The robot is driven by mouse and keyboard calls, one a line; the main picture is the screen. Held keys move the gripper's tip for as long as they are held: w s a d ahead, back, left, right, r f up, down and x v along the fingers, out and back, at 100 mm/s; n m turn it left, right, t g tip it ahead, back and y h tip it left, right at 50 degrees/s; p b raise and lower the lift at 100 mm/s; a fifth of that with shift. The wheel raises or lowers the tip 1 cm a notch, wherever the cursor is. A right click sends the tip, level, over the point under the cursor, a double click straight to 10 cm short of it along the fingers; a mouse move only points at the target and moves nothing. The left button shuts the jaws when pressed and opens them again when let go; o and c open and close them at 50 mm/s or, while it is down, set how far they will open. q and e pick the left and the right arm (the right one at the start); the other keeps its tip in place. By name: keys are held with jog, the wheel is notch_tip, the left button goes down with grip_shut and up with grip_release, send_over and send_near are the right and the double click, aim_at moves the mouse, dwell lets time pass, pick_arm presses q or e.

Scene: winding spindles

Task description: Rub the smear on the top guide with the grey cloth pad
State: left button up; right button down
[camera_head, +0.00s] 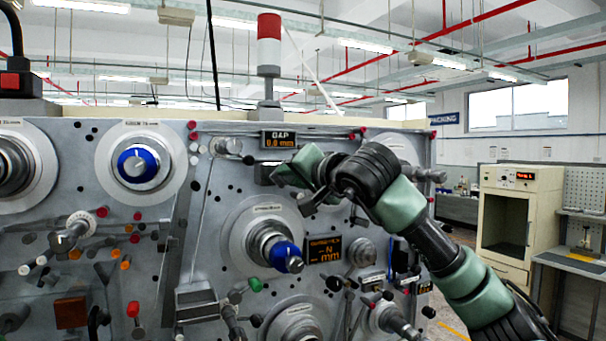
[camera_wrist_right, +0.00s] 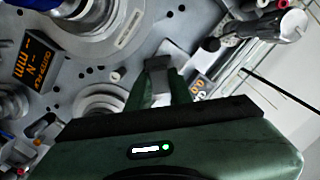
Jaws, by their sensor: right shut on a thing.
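My right gripper (camera_head: 292,178) is in front of the machine panel, just below the GAP display. It is shut on a small grey block, the cloth pad (camera_wrist_right: 158,64), which shows between the fingertips in the right wrist view. A silver guide roller (camera_head: 228,146) sticks out at the top of the panel, left of the display and apart from the gripper. A silver cylinder (camera_wrist_right: 282,25) shows at the upper right of the wrist view; I cannot make out a smear clearly. My left gripper is not in view.
The GAP display (camera_head: 279,139) sits just above my right gripper. A blue-capped spindle (camera_head: 284,253) protrudes below it, beside an orange-lettered display (camera_head: 325,249). Another blue-capped spindle (camera_head: 138,164) is to the left. Several knobs and levers crowd the panel.

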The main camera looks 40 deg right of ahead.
jog(key=shift+w+a, duration=0.25)
jog(key=shift+a, duration=0.85)
jog(key=shift+w+a, duration=0.25)
jog(key=shift+a, duration=0.85)
jog(key=shift+d, duration=0.1)
jog(key=s, duration=0.3)
jog(key=s+a+b, duration=0.1)
jog(key=s, duration=0.2)
jog(key=shift+a, duration=0.15)
jog(key=s, duration=0.3)
jog(key=shift+a, duration=0.4)
